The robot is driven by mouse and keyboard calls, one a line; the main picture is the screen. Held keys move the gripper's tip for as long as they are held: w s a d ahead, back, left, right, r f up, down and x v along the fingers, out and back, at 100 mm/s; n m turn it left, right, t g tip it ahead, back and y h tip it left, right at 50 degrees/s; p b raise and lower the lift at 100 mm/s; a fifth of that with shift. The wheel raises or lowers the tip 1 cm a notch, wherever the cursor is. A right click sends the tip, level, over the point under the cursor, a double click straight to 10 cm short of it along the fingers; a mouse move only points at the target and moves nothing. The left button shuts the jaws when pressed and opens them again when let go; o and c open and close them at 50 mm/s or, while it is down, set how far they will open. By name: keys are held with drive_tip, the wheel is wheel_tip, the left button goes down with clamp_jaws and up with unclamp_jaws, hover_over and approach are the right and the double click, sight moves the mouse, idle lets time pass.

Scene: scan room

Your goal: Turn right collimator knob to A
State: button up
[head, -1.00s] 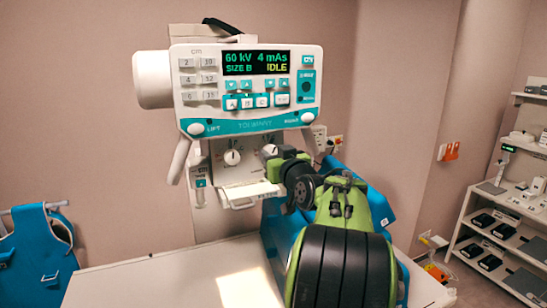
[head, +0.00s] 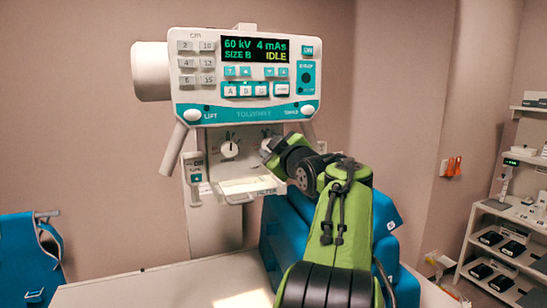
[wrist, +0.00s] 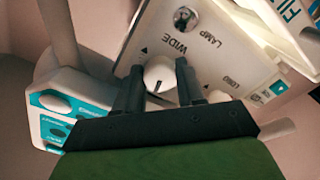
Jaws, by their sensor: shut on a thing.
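The right collimator knob (wrist: 159,74) is a round white dial with a dark pointer line, which points toward the bottom of the wrist picture. My gripper (wrist: 160,68) is shut on it, one dark finger on each side. In the head view my gripper (head: 272,150) reaches the panel under the control head and hides most of this knob. The left collimator knob (head: 230,149), a white dial, is clear of my gripper. The collimator panel (wrist: 215,60) carries the words WIDE, LAMP and LONG and small dark triangles. No letter A beside the knob is readable.
The white and teal control head (head: 247,85) overhangs the knobs and its display reads IDLE. A white filter tray (head: 245,186) juts out just below them. A white table (head: 150,285) lies underneath, with a blue object (head: 290,225) behind my arm. Shelves (head: 500,215) stand at far right.

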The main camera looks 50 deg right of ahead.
drive_tip(key=shift+n, duration=0.5)
drive_tip(key=o, duration=1)
drive_tip(key=shift+o, duration=0.2)
drive_tip(key=b+v, duration=0.3)
drive_tip(key=v, duration=1.2)
drive_tip(key=shift+s+a, duration=0.2)
drive_tip(key=shift+s, duration=0.1)
drive_tip(key=shift+f, duration=0.1)
